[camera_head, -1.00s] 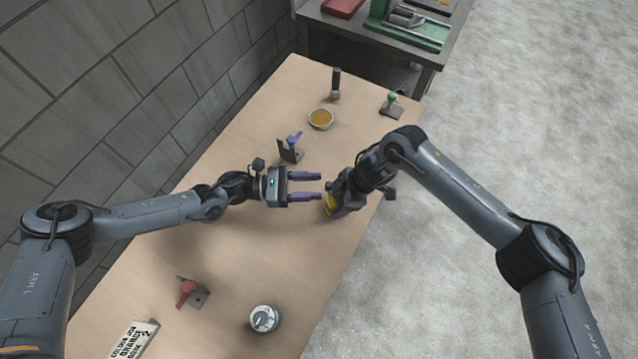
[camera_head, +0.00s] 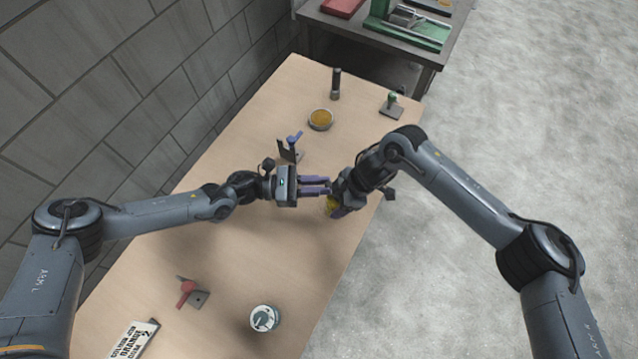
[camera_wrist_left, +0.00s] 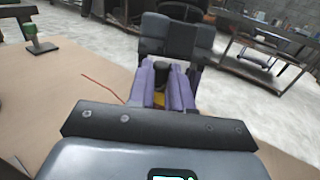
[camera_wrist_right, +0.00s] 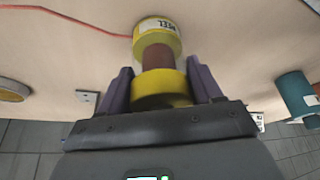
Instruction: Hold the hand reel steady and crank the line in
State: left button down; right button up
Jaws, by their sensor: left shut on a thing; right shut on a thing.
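The hand reel (camera_head: 332,204) is yellow and mostly hidden by the grippers in the head view. In the right wrist view the reel (camera_wrist_right: 157,38) shows yellow ends, a brown core and a label, with a red line (camera_wrist_right: 60,10) running off left. My right gripper (camera_head: 342,209) is shut on the reel, its purple fingers either side of the nearer yellow end. My left gripper (camera_head: 328,186) is shut on a dark upright knob (camera_wrist_left: 162,74), seen between its fingers with yellow below it. I take this knob for the crank's; the crank arm is hidden.
A blue-levered bracket (camera_head: 289,153), a bowl of orange stuff (camera_head: 321,120), a black cylinder (camera_head: 336,84) and a green-knobbed stand (camera_head: 392,106) are farther back. A red-levered bracket (camera_head: 190,293) and a round jar (camera_head: 264,318) are nearer. The table (camera_head: 240,260) is bare between.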

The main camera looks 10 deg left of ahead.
pick_arm(q)
jog(key=shift+w+d+m+g, duration=0.15)
jog(key=shift+w+m+g, duration=0.2)
jog(key=shift+m+g, duration=0.6)
jog(key=shift+w+d+m+g, duration=0.1)
jog(key=shift+w+m+g, duration=0.35)
jog(key=shift+g, duration=0.9)
jog(key=shift+s, duration=0.15)
jog(key=c, duration=1)
grip_release()
jog(key=a, duration=0.4)
jog(key=w+a, duration=0.1)
jog(key=a, duration=0.7)
jog(key=shift+w, duration=0.15)
